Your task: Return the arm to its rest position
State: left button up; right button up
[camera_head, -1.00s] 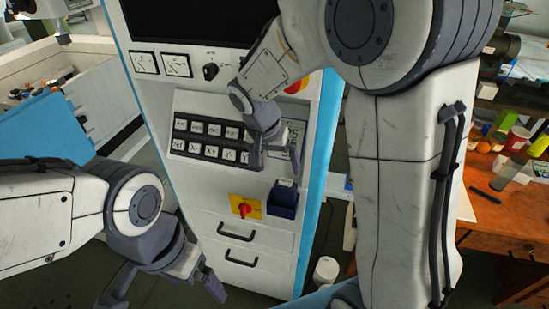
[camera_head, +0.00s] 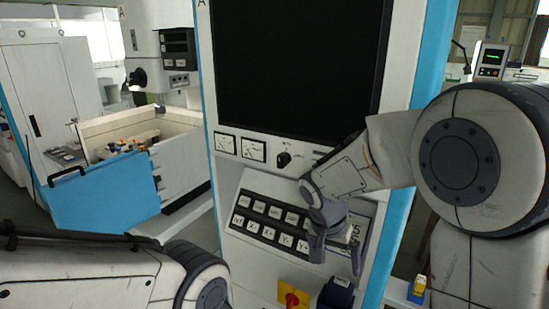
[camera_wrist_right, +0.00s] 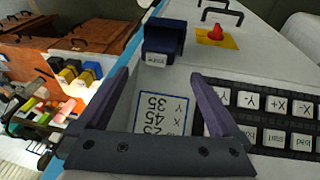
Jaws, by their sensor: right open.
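My right gripper (camera_head: 337,256) is open and empty in front of the white machine's control panel, by the right end of the black keypad (camera_head: 268,224). In the right wrist view its two fingers (camera_wrist_right: 160,76) stand apart, with a blue-bordered number card (camera_wrist_right: 162,112) showing between them. The keypad also shows there on the right (camera_wrist_right: 268,120). I cannot tell whether the fingers touch the panel. My left arm comes in at the lower left of the head view; its gripper is outside the picture.
A red knob on a yellow plate (camera_head: 292,296) and a dark blue box (camera_head: 336,293) sit low on the machine. Above is a large black screen (camera_head: 300,65). A blue panel (camera_head: 103,195) fronts an open white tub at left. Yellow and blue boxes (camera_wrist_right: 80,72) lie beyond the machine's edge.

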aim_at(339, 279)
jog(key=p+x, duration=0.1)
jog(key=x, duration=0.7)
jog(key=shift+d+f, duration=0.1)
jog(key=shift+f, duration=0.1)
notch_tip(339, 279, up, 3)
jog(key=shift+s+f+b, duration=0.1)
jog(key=shift+f+b, duration=0.05)
jog(key=shift+b, duration=0.65)
jog(key=shift+r, duration=0.5)
jog(key=shift+f, duration=0.15)
